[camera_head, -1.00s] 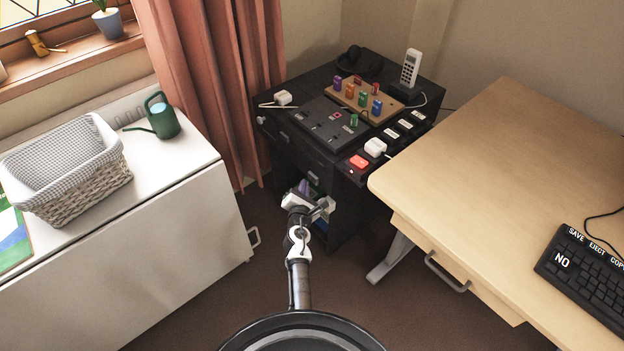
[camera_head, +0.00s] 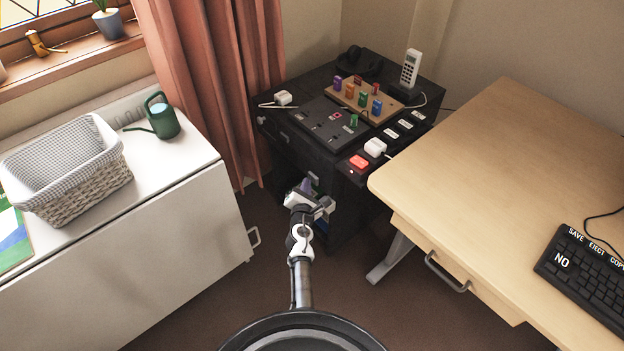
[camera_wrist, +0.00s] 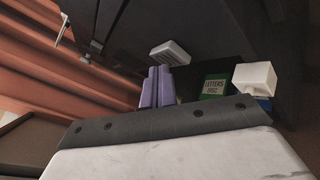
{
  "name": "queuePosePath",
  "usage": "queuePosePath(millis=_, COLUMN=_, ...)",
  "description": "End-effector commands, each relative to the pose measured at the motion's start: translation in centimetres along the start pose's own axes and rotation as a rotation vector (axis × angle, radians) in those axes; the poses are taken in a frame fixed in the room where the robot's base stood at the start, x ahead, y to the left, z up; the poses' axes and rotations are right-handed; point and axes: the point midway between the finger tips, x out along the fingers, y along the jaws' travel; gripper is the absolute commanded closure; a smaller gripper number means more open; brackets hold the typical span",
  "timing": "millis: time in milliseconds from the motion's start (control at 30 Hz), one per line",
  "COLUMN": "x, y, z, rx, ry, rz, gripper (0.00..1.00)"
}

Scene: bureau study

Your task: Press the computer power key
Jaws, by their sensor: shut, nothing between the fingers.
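The computer keyboard (camera_head: 590,272) is black, on the wooden desk, cut off by the right edge. Keys marked SAVE, EJECT and NO show on it, but I cannot make out a power key. A red block, possibly a switch, (camera_head: 358,162) sits on the front right corner of the black cabinet (camera_head: 300,150). My gripper (camera_head: 307,185) is in front of the cabinet, below its top, pointing toward its open lower part. In the wrist view its purplish fingers (camera_wrist: 156,70) are together with nothing between them.
In the wrist view a white slab (camera_wrist: 170,53), a white block (camera_wrist: 255,78) and a green labelled item (camera_wrist: 214,88) lie ahead of the fingers. A white counter (camera_head: 130,260) stands left, the wooden desk (camera_head: 500,150) right. Dark floor between them is clear.

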Motion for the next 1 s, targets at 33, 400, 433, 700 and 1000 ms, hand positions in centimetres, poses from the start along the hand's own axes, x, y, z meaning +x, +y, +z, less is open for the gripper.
queuePosePath(millis=33, x=0.0, y=0.0, z=0.01, rx=0.0, ry=0.0, rz=0.0, gripper=1.0)
queuePosePath(millis=400, x=0.27, y=-0.16, z=0.21, rx=0.0, ry=0.0, rz=0.0, gripper=1.0)
queuePosePath(millis=433, x=0.29, y=-0.17, z=0.23, rx=0.0, ry=0.0, rz=0.0, gripper=1.0)
queuePosePath(millis=700, x=0.53, y=-0.33, z=0.42, rx=0.0, ry=-0.001, rz=0.0, gripper=1.0)
queuePosePath(millis=1000, x=0.67, y=-0.46, z=0.53, rx=0.0, ry=-0.001, rz=0.0, gripper=1.0)
